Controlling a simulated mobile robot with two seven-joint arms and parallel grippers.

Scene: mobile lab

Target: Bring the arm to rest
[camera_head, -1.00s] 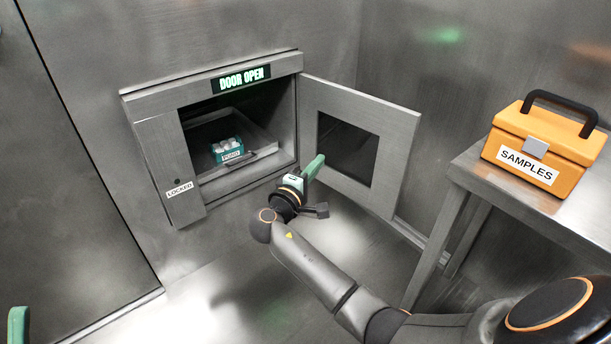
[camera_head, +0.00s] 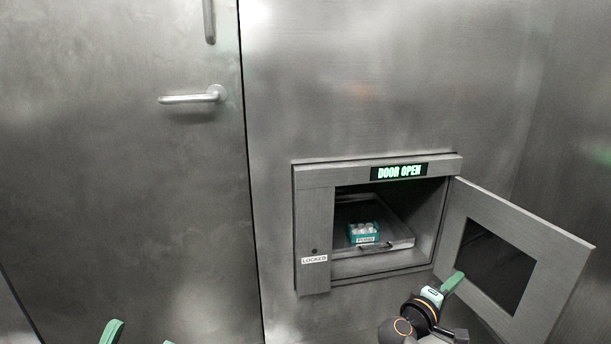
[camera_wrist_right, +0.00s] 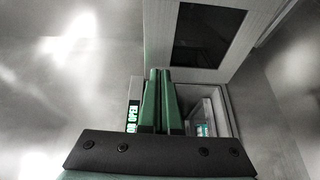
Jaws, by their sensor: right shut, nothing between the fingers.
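My right gripper (camera_head: 452,283) is in front of the open hatch door, low in the head view. Its two green fingers are shut together with nothing between them in the right wrist view (camera_wrist_right: 159,78). The right arm is mostly cut off by the bottom edge. Green fingertips of my left gripper (camera_head: 140,335) show at the bottom left, apart from each other; the rest of that arm is out of view.
The wall hatch (camera_head: 314,225) reads DOOR OPEN, and its windowed door (camera_head: 560,262) stands swung out to the right. Inside, a teal rack (camera_head: 364,240) of white-topped vials sits on a pull-out tray (camera_head: 402,242). A large metal door with a lever handle (camera_head: 192,98) is at left.

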